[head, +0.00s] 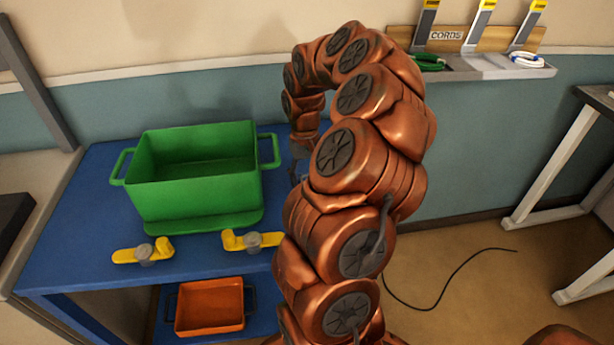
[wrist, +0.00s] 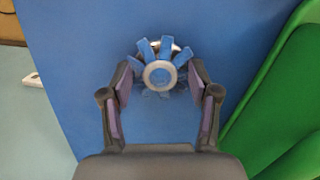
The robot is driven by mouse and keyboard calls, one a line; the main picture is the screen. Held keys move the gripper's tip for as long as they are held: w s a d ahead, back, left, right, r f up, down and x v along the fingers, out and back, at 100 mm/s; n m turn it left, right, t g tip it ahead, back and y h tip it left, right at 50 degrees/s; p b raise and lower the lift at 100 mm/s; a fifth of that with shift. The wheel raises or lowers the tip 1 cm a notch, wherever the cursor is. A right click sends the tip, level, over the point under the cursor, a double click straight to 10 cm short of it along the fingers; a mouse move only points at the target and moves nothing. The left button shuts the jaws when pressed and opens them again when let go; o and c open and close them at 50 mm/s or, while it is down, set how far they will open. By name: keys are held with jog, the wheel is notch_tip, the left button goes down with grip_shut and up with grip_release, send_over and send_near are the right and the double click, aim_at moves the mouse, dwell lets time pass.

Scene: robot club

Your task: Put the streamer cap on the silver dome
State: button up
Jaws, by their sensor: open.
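The streamer cap (wrist: 160,75), a pale ring with a blue centre and blue strips fanning out, shows in the wrist view over the blue table. A small pale, shiny patch shows between the strips at its upper edge; it may be the silver dome, but I cannot tell. My gripper (wrist: 160,84) is open, with one finger on each side of the cap. I cannot tell whether the fingers touch it. In the head view my gripper (head: 298,163) is mostly hidden behind my arm, and neither cap nor dome can be made out there.
A green bin (head: 205,195) stands on the blue table (head: 75,240), close right of my gripper in the wrist view (wrist: 285,110). Two yellow-handled clamps or latches (head: 145,252) lie before it. An orange tray (head: 210,306) sits on the lower shelf. A cord (head: 455,279) lies on the floor.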

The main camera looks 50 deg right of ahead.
aim_at(305, 176)
jog(key=shift+r, duration=0.15)
notch_tip(305, 176, up, 12)
jog(key=w+b, duration=0.1)
jog(key=shift+w+d, duration=0.15)
jog(key=shift+d, duration=0.15)
